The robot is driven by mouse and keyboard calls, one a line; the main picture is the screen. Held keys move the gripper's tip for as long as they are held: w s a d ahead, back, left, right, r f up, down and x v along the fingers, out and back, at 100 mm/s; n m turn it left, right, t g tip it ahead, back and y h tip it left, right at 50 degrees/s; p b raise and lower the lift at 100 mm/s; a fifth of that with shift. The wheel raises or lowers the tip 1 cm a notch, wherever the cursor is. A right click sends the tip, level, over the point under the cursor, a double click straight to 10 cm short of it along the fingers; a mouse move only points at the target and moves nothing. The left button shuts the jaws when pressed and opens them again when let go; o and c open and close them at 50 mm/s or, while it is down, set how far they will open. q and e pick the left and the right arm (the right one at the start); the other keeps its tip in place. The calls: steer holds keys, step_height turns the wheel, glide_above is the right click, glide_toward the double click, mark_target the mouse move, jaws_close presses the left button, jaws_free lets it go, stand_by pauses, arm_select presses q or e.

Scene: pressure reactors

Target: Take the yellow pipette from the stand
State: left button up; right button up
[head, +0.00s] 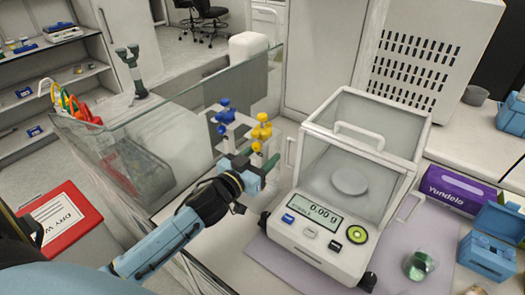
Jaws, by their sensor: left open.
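The yellow pipette (262,131) hangs upright at the right side of a pale stand (236,131) on the bench, left of the balance. A blue pipette (222,115) hangs at the left side of the same stand. I cannot tell whether the fingers touch the pipette. My right gripper is out of view.
A balance (322,238) with a clear draft shield stands close right of my left gripper. A glass panel (170,115) stands along the left. Right are a small beaker (419,264), blue boxes (487,257) and a purple box (455,190).

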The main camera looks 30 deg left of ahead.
mark_target(255, 151)
arm_select(q)
jaws_close()
steer(key=shift+r+p, duration=0.35)
steer(key=shift+r, duration=1.25)
steer(key=shift+s+r, duration=0.2)
steer(key=shift+s, duration=0.1)
steer(key=s+a+b, duration=0.1)
steer(key=s, duration=1.6)
steer(key=shift+s+a, duration=0.2)
